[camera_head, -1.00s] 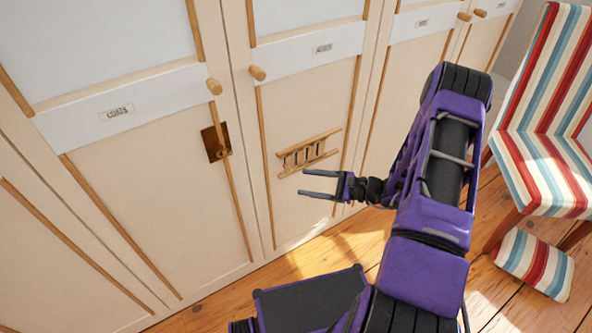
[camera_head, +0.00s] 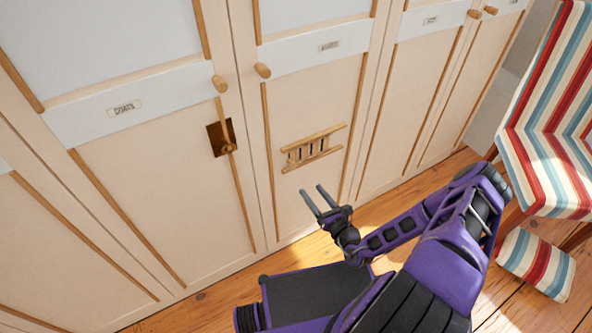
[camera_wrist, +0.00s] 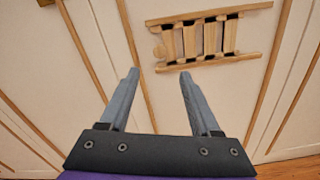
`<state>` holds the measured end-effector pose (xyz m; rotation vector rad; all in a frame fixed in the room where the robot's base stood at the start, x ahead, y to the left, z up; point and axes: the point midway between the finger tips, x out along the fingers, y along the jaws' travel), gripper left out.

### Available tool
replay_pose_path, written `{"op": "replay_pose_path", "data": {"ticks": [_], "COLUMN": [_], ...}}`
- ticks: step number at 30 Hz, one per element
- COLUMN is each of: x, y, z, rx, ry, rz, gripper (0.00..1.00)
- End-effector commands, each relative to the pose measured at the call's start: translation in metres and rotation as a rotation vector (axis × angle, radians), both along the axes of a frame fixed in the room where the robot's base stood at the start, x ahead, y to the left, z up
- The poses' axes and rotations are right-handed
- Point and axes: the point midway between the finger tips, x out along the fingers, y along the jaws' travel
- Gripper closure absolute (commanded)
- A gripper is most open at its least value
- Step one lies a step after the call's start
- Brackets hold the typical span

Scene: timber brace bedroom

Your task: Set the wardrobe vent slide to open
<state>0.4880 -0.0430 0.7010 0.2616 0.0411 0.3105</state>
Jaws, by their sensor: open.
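The wooden vent slide (camera_head: 312,149) is set in the lower panel of a cream wardrobe door. It has two slanting rails with upright slats and dark gaps between them. In the wrist view the vent slide (camera_wrist: 208,38) lies ahead, above and right of the fingertips, with a small round knob at its left end. My gripper (camera_head: 316,194) is open and empty, just below the vent in the head view and apart from it. In the wrist view my gripper (camera_wrist: 159,74) points toward the door, its right fingertip nearest the lower rail.
A brass latch plate (camera_head: 221,138) is on the door to the left. Round wooden knobs (camera_head: 263,71) stick out above the vent. A striped chair (camera_head: 550,120) and a striped cushion (camera_head: 536,263) are at the right. Wooden floor shows along the wardrobe's foot.

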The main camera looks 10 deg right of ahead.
Motion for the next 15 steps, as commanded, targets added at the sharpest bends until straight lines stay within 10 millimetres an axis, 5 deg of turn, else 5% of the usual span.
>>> {"op": "replay_pose_path", "data": {"ticks": [15], "x": [0.095], "y": [0.031], "z": [-0.001], "rx": [-0.001], "ry": [-0.001], "rz": [0.001], "gripper": [0.36]}}
